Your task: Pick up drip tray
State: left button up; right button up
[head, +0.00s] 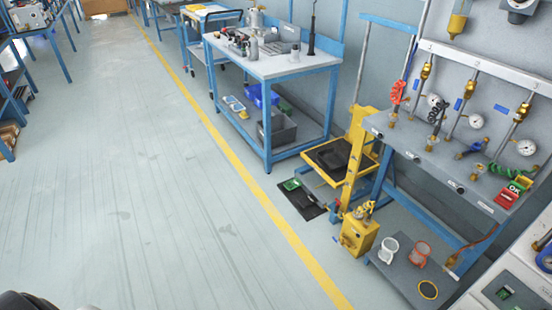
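A flat black tray (311,208), which looks like the drip tray, lies on the floor just right of the yellow floor line. A small green item (291,184) is at its upper left corner. A second dark tray-like piece (328,154) sits on a yellow framed platform above and behind it, so I cannot be sure which one is the drip tray. Neither of my grippers is in view.
A yellow post (355,155) and yellow pump unit (359,233) stand right of the floor tray. A grey low shelf (400,278) holds cups. A blue-framed bench (272,66) stands behind. The floor (130,180) left of the yellow line is clear.

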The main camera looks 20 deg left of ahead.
aim_at(333, 160)
jog(key=u, duration=0.3)
jog(key=i+z, duration=0.1)
jog(key=z, duration=0.4)
jog(key=i+j+z, duration=0.5)
jog(key=j, duration=0.25)
jog(key=i+j+z, duration=0.25)
jog(key=j, duration=0.15)
